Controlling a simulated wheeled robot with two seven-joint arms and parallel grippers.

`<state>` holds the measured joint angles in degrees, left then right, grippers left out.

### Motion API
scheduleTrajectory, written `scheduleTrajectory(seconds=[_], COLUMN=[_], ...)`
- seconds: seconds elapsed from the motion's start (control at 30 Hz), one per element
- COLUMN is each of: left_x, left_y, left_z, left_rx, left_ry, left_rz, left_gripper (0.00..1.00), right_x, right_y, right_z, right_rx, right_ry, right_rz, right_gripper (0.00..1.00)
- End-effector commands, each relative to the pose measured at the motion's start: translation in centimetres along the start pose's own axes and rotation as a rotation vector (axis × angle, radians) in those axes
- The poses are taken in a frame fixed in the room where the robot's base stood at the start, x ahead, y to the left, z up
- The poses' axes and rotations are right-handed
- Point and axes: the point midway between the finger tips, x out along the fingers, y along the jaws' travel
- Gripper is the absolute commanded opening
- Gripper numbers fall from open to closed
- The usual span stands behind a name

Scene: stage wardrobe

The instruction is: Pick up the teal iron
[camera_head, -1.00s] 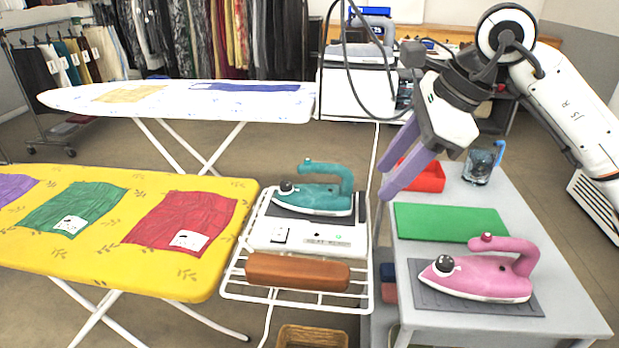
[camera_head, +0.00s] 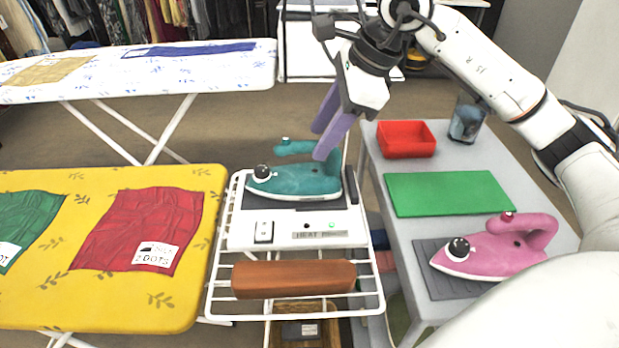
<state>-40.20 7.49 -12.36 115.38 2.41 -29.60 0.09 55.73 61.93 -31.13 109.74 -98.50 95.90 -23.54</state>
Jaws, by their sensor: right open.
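The teal iron (camera_head: 297,185) sits upright on the dark plate of a white heat base (camera_head: 285,229), its nose to the left. The base stands on a white wire rack (camera_head: 217,283) at the end of the yellow ironing board. My right gripper (camera_head: 322,146) comes down from the upper right with its purple fingers apart. Its fingertips are at the rear of the iron's handle and hide part of it. I cannot tell whether they touch the handle. My left gripper is not in view.
A brown wooden block (camera_head: 293,279) lies on the rack's front. The grey table (camera_head: 405,230) at right carries a pink iron (camera_head: 490,254), a green mat (camera_head: 450,193), a red tray (camera_head: 406,139) and a glass jug (camera_head: 466,121). The yellow ironing board (camera_head: 90,300) is at left.

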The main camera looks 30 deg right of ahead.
Motion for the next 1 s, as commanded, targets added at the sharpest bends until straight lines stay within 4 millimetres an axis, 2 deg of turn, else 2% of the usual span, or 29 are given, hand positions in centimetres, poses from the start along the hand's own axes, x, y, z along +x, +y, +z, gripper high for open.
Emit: scheduleTrajectory(seconds=[0.2,0.47,0.73,1.0], left_x=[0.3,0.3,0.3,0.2], left_y=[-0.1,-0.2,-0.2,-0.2], left_z=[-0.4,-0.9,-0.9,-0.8], left_rx=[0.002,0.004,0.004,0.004], left_ry=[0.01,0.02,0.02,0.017], left_rz=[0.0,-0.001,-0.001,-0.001], left_gripper=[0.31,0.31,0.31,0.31], right_x=[3.5,4.0,4.0,3.7], right_y=[0.0,-0.1,-0.1,-0.2], right_z=[-0.4,-0.4,-0.4,-0.2], right_rx=[0.001,0.001,0.0,0.0], right_ry=[0.001,0.001,0.001,-0.003], right_rz=[0.004,0.0,0.0,-0.004], right_gripper=[0.41,0.41,0.0,0.0])
